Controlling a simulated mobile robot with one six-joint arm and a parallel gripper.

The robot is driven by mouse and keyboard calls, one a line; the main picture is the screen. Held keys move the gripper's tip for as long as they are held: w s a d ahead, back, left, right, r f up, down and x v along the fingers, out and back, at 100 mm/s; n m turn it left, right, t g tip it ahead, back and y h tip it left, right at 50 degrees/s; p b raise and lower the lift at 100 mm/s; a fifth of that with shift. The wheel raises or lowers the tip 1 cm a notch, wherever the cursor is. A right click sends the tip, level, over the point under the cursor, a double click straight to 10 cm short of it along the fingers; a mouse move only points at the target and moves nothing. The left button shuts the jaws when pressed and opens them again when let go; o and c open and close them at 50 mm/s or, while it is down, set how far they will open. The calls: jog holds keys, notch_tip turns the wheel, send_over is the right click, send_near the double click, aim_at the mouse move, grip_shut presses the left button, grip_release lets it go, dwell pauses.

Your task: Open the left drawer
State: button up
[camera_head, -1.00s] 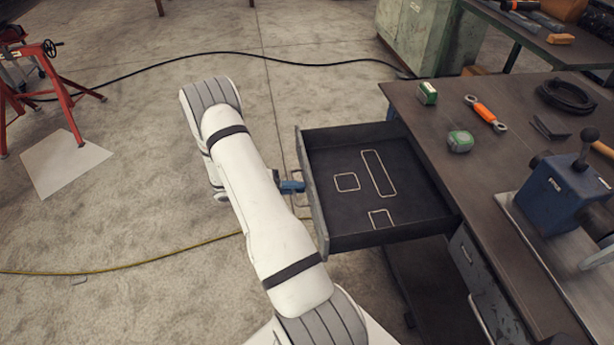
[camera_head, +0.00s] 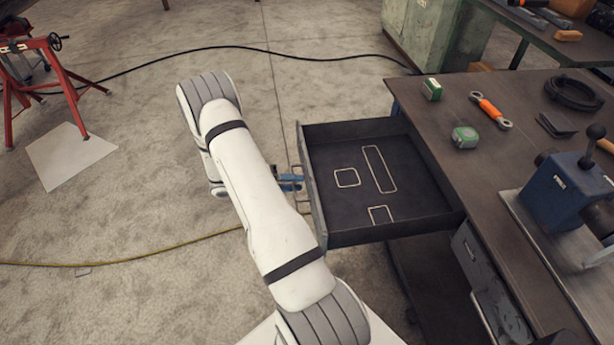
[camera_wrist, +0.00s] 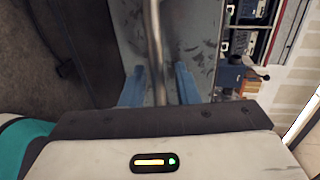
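The left drawer (camera_head: 410,200) is pulled far out from the workbench. Its dark inside shows several pale outlines and no loose objects. My gripper (camera_head: 291,182) is at the drawer's outer face, beside its handle, and my arm hides part of the wrist. In the wrist view the drawer front (camera_wrist: 200,35) is grey and scuffed. The metal handle bar (camera_wrist: 155,40) runs between the blue fingers of my gripper (camera_wrist: 158,78). The fingers stand apart, with a visible gap on each side of the bar.
The workbench (camera_head: 455,190) holds a tape measure (camera_head: 465,137), a green-white box (camera_head: 432,90), an orange wrench (camera_head: 490,110), and a blue machine (camera_head: 565,185). Another drawer (camera_head: 472,255) below right is shut. Open floor lies left, with a red stand (camera_head: 65,85) and cables.

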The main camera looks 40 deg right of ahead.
jog(key=v, duration=0.7)
jog(key=shift+a, duration=0.1)
jog(key=s+a+r+m+t+y, duration=0.1)
jog(key=s+a+r+m+y, duration=0.25)
jog(key=r+m, duration=0.4)
jog(key=s+a+r+m+t+y, duration=0.2)
jog(key=s+a+r+m+y, duration=0.15)
jog(key=r+m, duration=0.4)
jog(key=s+a+r+m+t+y+p, duration=0.1)
jog(key=s+a+r+m+t+y, duration=0.5)
jog(key=a+r+m, duration=0.7)
jog(key=s+m+t, duration=0.1)
jog(key=s+t, duration=0.1)
jog(key=s, duration=0.2)
jog(key=shift+s+m+p, duration=0.3)
jog(key=shift+s+p, duration=0.1)
